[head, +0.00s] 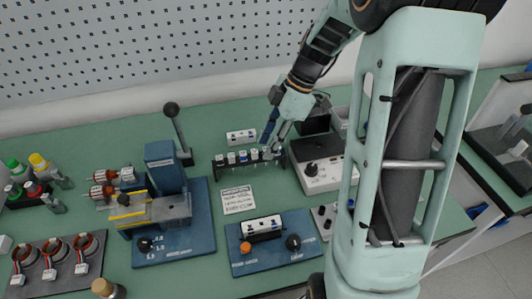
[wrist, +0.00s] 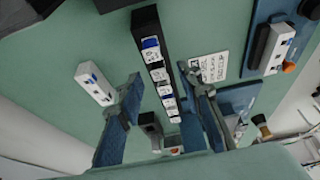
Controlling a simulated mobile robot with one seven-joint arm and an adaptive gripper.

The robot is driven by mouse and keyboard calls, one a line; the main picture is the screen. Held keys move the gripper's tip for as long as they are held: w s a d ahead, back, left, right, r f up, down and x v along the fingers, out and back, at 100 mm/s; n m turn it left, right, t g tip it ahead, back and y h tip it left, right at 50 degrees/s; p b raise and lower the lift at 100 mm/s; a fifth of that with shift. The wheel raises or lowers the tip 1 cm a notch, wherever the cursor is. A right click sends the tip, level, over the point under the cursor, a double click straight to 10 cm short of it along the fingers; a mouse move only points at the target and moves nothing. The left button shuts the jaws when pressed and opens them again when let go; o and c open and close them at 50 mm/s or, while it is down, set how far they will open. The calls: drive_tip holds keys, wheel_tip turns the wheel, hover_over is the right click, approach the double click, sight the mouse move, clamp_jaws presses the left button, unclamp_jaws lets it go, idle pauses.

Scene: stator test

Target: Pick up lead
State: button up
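A dark narrow rack (head: 236,166) on the green bench holds a row of several small white-topped pieces, some with blue or black marks. The rack also shows in the wrist view (wrist: 146,22), running from the top down between my fingers. I cannot tell which piece, if any, is the lead. My gripper (head: 272,140) is over the right end of the rack. In the wrist view my gripper (wrist: 163,95) has its two blue-padded fingers spread, one on each side of the rack's near end. Nothing is seen clamped between them. The lowest pieces are partly hidden near the fingers.
A small white box (head: 241,136) stands behind the rack, and a printed card (head: 238,199) lies in front. A blue press-like fixture (head: 165,170) is to the left. A white instrument (head: 318,172) is close on the right. A blue panel (head: 240,262) lies in front.

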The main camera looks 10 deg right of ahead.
drive_tip(key=shift+a+f, duration=0.25)
drive_tip(key=shift+f, duration=0.4)
clamp_jaws()
drive_tip(key=shift+r, duration=0.1)
wheel_tip(320, 180, up, 10)
drive_tip(key=shift+p, duration=0.35)
